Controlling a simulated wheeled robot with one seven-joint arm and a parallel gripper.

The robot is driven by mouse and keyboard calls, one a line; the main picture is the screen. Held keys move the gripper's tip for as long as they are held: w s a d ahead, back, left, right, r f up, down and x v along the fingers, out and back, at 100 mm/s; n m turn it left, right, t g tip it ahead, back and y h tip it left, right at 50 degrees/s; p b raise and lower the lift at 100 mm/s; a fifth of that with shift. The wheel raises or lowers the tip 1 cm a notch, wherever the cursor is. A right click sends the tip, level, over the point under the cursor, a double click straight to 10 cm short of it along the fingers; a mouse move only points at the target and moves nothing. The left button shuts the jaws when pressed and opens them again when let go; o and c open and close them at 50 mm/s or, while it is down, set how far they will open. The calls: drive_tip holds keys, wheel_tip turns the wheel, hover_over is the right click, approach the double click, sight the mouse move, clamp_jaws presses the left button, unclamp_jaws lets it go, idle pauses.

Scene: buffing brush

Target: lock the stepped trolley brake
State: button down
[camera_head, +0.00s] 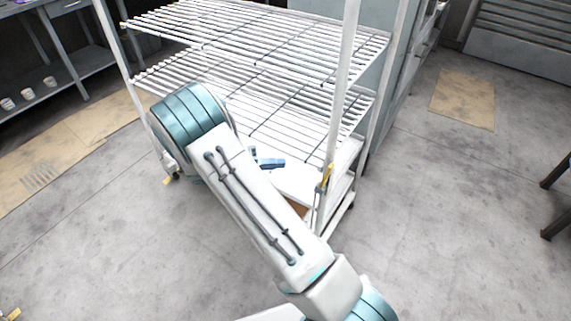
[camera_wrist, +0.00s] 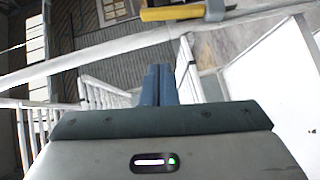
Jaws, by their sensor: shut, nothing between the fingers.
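The trolley (camera_head: 255,60) is a white rack with wire shelves and upright posts. A yellow lever with a grey end (camera_head: 325,178) sits low at its front right post; a yellow bar with a grey end (camera_wrist: 185,12), seemingly the same part, lies across the top of the wrist view. My gripper (camera_wrist: 158,85) is shut and empty, its two blue fingers side by side. In the head view its blue fingers (camera_head: 270,163) show beyond my arm, left of the yellow lever and apart from it. My arm hides part of the trolley's lower front.
A grey cabinet (camera_head: 398,65) stands behind the trolley. A bench with white cups (camera_head: 28,93) is at left.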

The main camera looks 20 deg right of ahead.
drive_tip(key=s+d+f+p, duration=0.1)
drive_tip(key=s+d, duration=0.3)
drive_tip(key=d, duration=0.6)
drive_tip(key=shift+d+f+p, duration=0.15)
drive_tip(key=shift+f+p, duration=0.15)
drive_tip(key=shift+f, duration=0.1)
drive_tip(key=shift+s+b, duration=0.15)
drive_tip(key=shift+b, duration=0.2)
